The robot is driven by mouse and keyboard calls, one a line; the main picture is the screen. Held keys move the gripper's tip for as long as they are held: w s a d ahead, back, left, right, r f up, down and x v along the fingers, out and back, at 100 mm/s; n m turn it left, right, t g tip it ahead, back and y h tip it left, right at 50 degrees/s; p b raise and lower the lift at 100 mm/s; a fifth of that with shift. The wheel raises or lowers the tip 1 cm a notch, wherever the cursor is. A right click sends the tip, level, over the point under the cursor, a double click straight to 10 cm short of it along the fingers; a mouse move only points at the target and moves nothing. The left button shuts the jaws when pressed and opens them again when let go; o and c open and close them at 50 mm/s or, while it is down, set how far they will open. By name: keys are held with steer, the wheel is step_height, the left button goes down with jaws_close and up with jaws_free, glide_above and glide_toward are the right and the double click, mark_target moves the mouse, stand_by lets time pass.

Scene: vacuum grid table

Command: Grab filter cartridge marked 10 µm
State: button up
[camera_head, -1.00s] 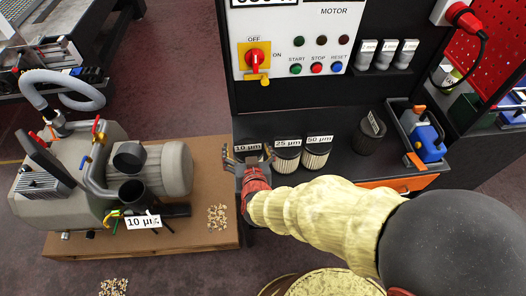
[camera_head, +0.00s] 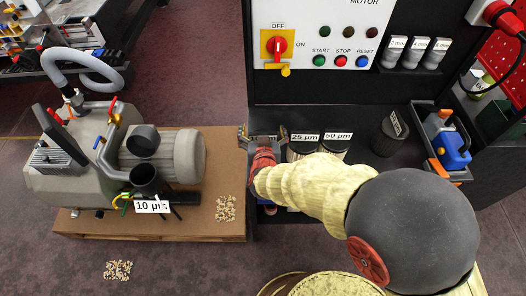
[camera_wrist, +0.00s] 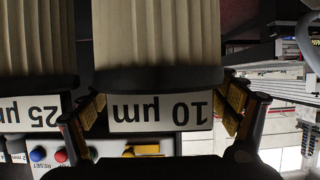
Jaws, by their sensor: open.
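The 10 µm filter cartridge (camera_wrist: 155,35) fills the upper middle of the wrist view, upside down, with pale pleats, a dark end cap and a white label. My gripper (camera_wrist: 165,110) is open, with one finger on each side of the label; I cannot tell whether the fingers touch it. In the head view my gripper (camera_head: 260,140) is over this cartridge and hides most of it. The 25 µm cartridge (camera_wrist: 35,40) stands close beside it, and shows in the head view (camera_head: 303,147) together with the 50 µm cartridge (camera_head: 335,145).
The control panel (camera_head: 320,35) rises behind. A grey pump (camera_head: 100,155) with a 10 µm sign (camera_head: 151,206) sits on a wooden pallet at left.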

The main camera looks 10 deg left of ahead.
steer(key=c, duration=1.9)
